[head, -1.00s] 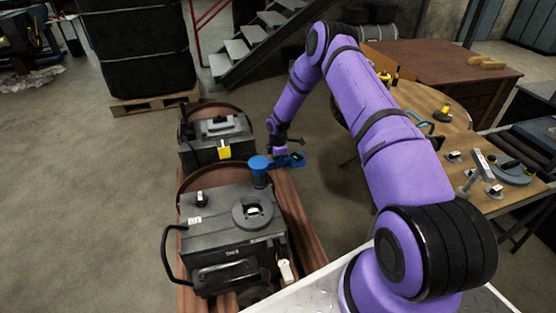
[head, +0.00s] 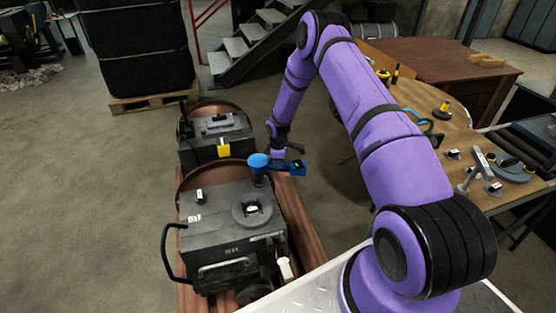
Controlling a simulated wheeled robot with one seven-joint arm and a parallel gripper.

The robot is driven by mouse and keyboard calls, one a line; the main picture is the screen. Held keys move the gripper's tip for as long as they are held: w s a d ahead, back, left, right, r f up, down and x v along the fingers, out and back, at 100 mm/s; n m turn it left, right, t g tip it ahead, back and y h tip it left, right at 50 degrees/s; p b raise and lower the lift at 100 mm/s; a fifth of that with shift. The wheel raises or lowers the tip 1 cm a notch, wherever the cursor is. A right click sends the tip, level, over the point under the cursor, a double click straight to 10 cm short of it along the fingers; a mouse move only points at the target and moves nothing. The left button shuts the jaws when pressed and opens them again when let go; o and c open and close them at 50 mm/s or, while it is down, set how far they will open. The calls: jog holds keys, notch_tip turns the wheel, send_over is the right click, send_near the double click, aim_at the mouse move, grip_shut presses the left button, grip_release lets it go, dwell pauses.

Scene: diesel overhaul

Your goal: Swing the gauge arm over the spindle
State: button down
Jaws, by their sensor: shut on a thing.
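The blue gauge arm (head: 283,166) sits on a blue post (head: 259,170) at the back right corner of the near dark grey machine. It points right, away from the round flange (head: 252,213) on the machine's top. The flange has a small light-coloured centre, which looks like the spindle. My gripper (head: 279,153) is at the gauge arm, right of the post, and is shut on it. The fingertips are small and partly hidden, so the exact grip is hard to see.
A second dark machine (head: 215,137) with a yellow tag stands just behind. The near machine has a black side handle (head: 168,254) and a white lever (head: 285,268). A wooden table (head: 448,150) with tools is at right. Open floor lies to the left.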

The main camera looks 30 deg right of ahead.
jog(key=s+a+m, duration=0.2)
jog(key=a+m, duration=1)
jog(key=m, duration=0.6)
jog(key=shift+s, duration=0.15)
dwell(0.5)
jog(key=c, duration=1)
grip_release()
jog(key=shift+r, duration=0.15)
notch_tip(320, 180, up, 11)
jog(key=shift+f, duration=0.2)
